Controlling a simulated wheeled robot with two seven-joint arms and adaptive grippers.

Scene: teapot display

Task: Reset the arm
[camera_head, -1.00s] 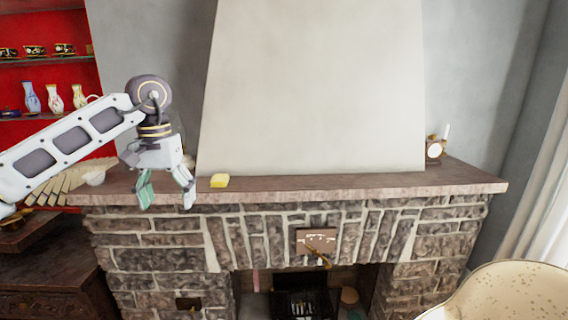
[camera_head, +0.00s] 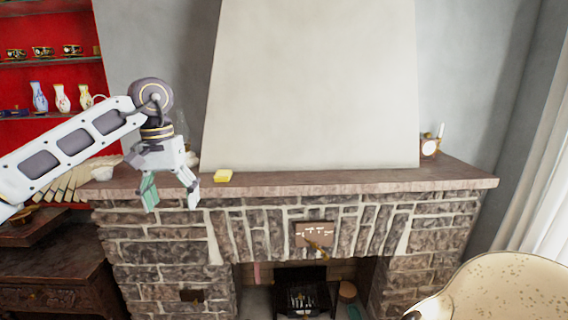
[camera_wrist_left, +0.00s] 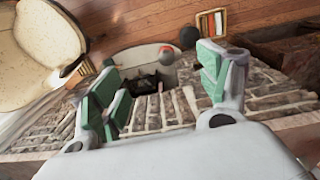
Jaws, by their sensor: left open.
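My left gripper (camera_head: 172,196) hangs from the left arm in front of the left part of the stone fireplace's mantel. Its fingers point down and are spread apart, with nothing between them. In the left wrist view the green-padded fingers (camera_wrist_left: 165,95) also stand wide apart, with the fireplace stonework seen between and beyond them. The right gripper does not show.
A red shelf (camera_head: 60,72) with vases and cups is at the left. A dark carved cabinet (camera_head: 55,275) stands below it. A cream speckled chair (camera_head: 495,290) fills the lower right. The middle of the mantel is clear.

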